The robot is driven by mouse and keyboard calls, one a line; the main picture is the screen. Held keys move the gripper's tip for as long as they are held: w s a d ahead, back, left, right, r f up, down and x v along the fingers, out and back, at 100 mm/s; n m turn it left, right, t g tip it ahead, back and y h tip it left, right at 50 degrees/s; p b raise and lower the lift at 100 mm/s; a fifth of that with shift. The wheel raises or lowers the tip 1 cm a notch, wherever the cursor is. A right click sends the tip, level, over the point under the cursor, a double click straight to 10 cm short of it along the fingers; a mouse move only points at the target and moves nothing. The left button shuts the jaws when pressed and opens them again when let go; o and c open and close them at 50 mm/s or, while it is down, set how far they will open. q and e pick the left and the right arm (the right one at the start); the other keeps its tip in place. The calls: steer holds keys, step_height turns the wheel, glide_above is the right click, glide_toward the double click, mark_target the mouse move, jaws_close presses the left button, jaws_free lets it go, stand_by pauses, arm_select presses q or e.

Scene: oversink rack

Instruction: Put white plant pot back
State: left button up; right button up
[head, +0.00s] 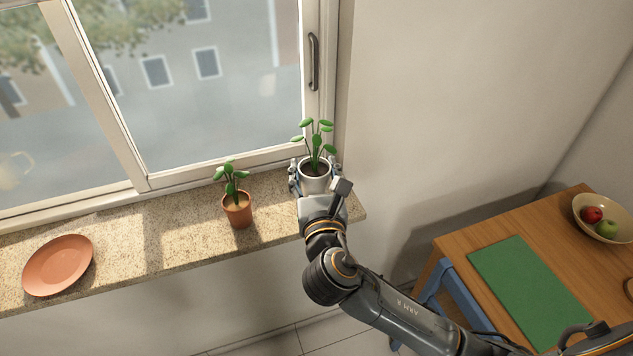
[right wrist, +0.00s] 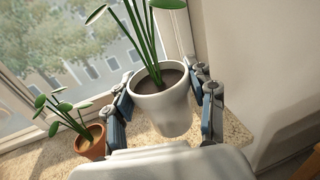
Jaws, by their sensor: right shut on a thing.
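The white plant pot (head: 315,183) holds dark soil and a green leafy plant, and is upright at the right end of the window sill. My right gripper (head: 315,176) is shut on it, with one finger on each side. In the right wrist view the white pot (right wrist: 163,108) sits between the two fingers of the gripper (right wrist: 165,100). Whether its base touches the sill I cannot tell, as my wrist hides it in the head view. My left gripper is not in view.
A terracotta pot (head: 237,212) with a small plant stands left of the white pot on the speckled sill (head: 175,225). An orange plate (head: 58,265) lies at the sill's left. At right is a wooden table (head: 455,243) with a green mat (head: 530,290) and fruit bowl (head: 610,229).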

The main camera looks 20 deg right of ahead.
steer(key=w+f, duration=0.2)
steer(key=w+d+f, duration=0.1)
steer(key=w+f, duration=0.1)
steer(key=w+d+f, duration=0.1)
steer(key=f, duration=0.1)
steer(key=shift+w+d+f, duration=0.1)
steer(key=shift+w+f, duration=0.1)
steer(key=shift+w, duration=0.2)
step_height(320, 180, down, 2)
steer(key=shift+w+f, duration=0.1)
steer(key=shift+w, duration=0.05)
steer(key=shift+f, duration=0.55)
steer(key=o, duration=1.4)
steer(key=shift+f, duration=0.15)
